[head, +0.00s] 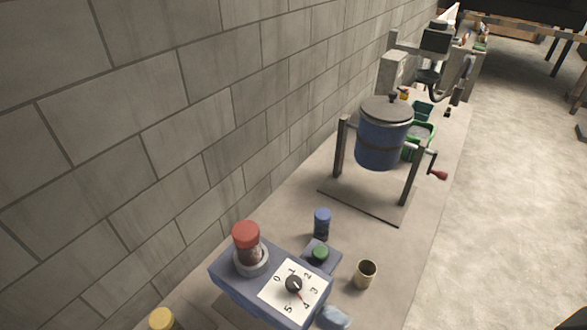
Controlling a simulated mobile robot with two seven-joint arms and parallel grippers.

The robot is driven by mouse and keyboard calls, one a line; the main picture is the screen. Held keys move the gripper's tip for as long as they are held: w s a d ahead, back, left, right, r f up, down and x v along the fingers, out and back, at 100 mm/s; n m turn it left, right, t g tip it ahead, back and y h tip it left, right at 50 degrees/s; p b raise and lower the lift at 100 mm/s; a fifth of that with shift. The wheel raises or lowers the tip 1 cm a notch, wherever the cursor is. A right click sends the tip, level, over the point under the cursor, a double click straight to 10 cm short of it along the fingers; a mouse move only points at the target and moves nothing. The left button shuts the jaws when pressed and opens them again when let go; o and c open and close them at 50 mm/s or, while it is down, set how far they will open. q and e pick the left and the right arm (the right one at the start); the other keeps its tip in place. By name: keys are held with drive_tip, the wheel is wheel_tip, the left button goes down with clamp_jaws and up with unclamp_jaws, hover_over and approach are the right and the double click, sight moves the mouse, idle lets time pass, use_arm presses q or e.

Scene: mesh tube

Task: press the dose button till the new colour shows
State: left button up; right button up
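A blue dosing box (240,287) stands at the near end of the bench. A jar with a red cap (246,234) sits in a pale ring on top of it. The box's white dial face (268,292) carries the numbers 0 to 5, and the red pointer of its black knob (293,284) points roughly toward 4. A green button (320,253) sits on a small blue-grey block behind the box. Neither gripper is in view, and nothing covers the button.
A blue-capped bottle (321,222) stands just behind the button and a brass cup (366,273) to its right. A yellow cap (161,318) shows at the bottom edge. A blue drum (383,138) with a crank stands farther back. The block wall bounds the left.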

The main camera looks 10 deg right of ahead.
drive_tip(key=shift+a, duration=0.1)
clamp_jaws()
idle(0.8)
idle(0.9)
